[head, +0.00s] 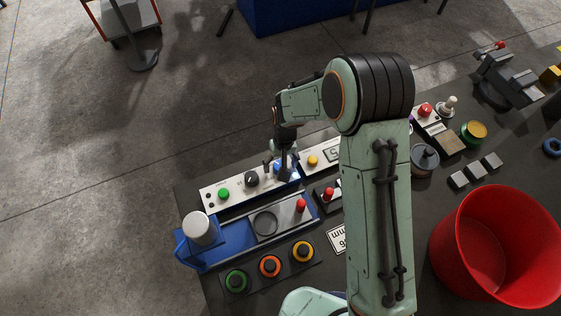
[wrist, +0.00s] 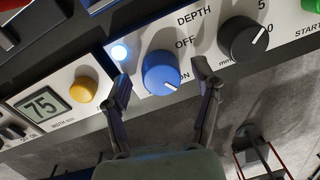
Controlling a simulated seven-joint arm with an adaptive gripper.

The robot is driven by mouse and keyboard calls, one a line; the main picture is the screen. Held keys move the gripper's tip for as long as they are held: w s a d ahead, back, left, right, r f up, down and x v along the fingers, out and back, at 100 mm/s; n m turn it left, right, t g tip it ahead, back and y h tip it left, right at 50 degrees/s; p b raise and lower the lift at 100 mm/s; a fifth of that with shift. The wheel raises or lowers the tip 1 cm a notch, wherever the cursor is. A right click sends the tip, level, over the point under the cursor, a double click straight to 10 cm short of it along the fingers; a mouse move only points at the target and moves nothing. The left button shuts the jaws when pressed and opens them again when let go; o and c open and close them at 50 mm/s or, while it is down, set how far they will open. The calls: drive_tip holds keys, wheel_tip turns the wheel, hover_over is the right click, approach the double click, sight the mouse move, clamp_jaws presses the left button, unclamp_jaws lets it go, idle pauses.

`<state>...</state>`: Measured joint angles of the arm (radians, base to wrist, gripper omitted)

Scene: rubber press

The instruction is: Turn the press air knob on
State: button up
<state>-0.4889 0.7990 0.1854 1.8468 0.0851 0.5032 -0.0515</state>
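The blue knob (wrist: 160,72) sits on the white control panel, with the word OFF printed at its upper right in the wrist view. A small white mark shows low on its face. A lamp (wrist: 118,52) at its upper left glows bluish white. My gripper (wrist: 163,76) is open, with one finger on each side of the blue knob. Gaps show between the fingers and the knob, and contact is not clear. In the head view my gripper (head: 281,164) is over the panel and mostly hides the knob.
A black knob (wrist: 242,39) with a white pointer is close to the right finger in the wrist view. A yellow knob (wrist: 83,89) and a display reading 75 (wrist: 43,106) are at left. A red bin (head: 486,250) stands right of my arm in the head view.

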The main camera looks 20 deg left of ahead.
drive_tip(key=shift+r, duration=0.1)
wheel_tip(320, 180, up, 12)
drive_tip(key=shift+w+d, duration=0.15)
drive_tip(key=shift+d, duration=0.1)
idle(0.6)
